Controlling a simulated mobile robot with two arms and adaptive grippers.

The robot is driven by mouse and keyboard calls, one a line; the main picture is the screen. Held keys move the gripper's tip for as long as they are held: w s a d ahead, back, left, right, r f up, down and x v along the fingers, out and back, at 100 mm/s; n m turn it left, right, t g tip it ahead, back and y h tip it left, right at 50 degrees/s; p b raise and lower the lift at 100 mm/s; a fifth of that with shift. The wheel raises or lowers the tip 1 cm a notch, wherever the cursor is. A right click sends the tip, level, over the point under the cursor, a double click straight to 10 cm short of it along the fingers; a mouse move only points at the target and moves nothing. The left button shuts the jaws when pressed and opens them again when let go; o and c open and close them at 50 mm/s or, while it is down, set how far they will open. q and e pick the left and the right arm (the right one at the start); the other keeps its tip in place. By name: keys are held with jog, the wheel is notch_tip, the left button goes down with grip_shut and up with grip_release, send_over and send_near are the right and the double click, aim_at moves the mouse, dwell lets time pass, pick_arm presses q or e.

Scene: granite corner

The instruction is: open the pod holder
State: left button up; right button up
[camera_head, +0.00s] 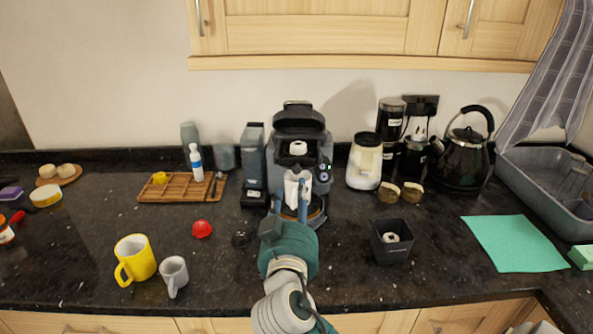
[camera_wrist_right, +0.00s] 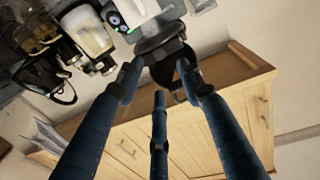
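The coffee machine (camera_head: 322,150) stands at the middle back of the counter, dark grey with small lit buttons on its right side. Its top part (camera_head: 299,118) looks raised, with a white round piece (camera_head: 298,148) showing in the gap beneath. My right gripper (camera_head: 291,188) is in front of the machine, hiding part of its lower front. In the wrist view the machine (camera_wrist_right: 135,12) is at the top, and the three blue fingers of my right gripper (camera_wrist_right: 160,78) are spread apart around a dark part (camera_wrist_right: 165,62) of it. Contact is unclear. My left gripper is not in view.
A dark box (camera_head: 391,250) with a white item in it stands right of my arm. A yellow mug (camera_head: 134,258), grey cup (camera_head: 174,273) and red item (camera_head: 202,229) are at left. A kettle (camera_head: 462,160) and white-bodied jar (camera_head: 364,166) stand at back right.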

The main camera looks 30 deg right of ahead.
aim_at(297, 172)
jog(key=p+x, duration=0.1)
jog(key=x, duration=0.4)
jog(key=shift+w+d+p, duration=0.25)
jog(key=shift+p, duration=0.1)
jog(key=x, duration=0.3)
jog(key=shift+w+f+p, duration=0.1)
jog(key=shift+p, duration=0.3)
jog(key=shift+d, duration=0.1)
jog(key=c, duration=0.7)
grip_shut()
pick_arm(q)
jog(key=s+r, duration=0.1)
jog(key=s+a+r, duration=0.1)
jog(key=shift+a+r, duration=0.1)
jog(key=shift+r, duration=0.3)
pick_arm(e)
jog(key=shift+f, duration=0.1)
